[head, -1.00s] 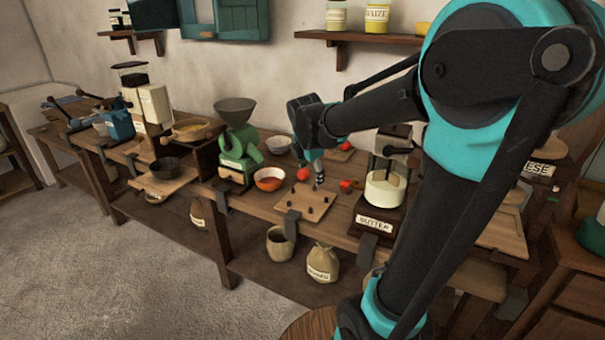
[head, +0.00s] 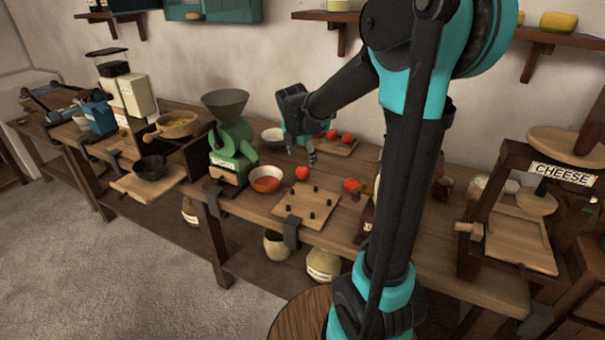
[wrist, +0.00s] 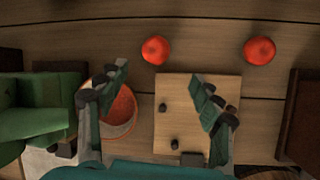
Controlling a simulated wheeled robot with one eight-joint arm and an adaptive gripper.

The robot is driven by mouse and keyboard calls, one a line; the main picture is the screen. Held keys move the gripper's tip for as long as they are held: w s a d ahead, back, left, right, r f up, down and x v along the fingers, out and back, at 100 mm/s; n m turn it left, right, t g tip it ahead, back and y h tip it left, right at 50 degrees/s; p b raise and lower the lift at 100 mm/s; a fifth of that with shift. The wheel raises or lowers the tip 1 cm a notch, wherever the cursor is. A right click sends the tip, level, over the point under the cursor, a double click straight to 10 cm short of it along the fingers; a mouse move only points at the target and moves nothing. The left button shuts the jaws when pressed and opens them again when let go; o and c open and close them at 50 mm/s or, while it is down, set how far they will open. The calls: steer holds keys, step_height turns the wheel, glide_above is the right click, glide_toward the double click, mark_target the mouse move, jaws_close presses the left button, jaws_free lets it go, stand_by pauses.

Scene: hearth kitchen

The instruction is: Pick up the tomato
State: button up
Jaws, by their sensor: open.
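One red tomato (head: 302,173) lies on the worktop behind the pegged board, and another tomato (head: 351,185) lies to its right. Two more tomatoes (head: 331,134) (head: 347,138) rest by a small board farther back. My gripper (head: 311,156) is above the worktop, close to the first tomato in the picture, holding nothing. In the wrist view my gripper (wrist: 161,82) has its fingers spread wide over the bowl and pegged board. One tomato (wrist: 155,49) shows just beyond the gap between the fingertips; another tomato (wrist: 260,50) is farther right. Both are apart from the fingers.
The pegged board (head: 292,204) is at the worktop's front edge. A bowl with red contents (head: 266,180) and a green mill (head: 232,150) stand left of the tomatoes. A white bowl (head: 272,137) is behind. A cheese press (head: 560,170) stands at the right.

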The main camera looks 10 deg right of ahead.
glide_above(302, 172)
steer(key=s, duration=0.3)
step_height(302, 172, down, 5)
steer(key=shift+a+f, duration=0.1)
steer(key=shift+w+a+x, duration=0.1)
steer(key=shift+a+x, duration=0.05)
steer(key=shift+x, duration=0.7)
steer(key=shift+w+a+x, duration=0.1)
steer(key=shift+x, duration=0.8)
steer(key=shift+w+a+x, duration=0.1)
steer(key=shift+a+x, duration=0.05)
steer(key=shift+x, duration=0.7)
steer(key=shift+d, duration=0.1)
steer(key=shift+c, duration=0.4)
steer(key=c, duration=1.2)
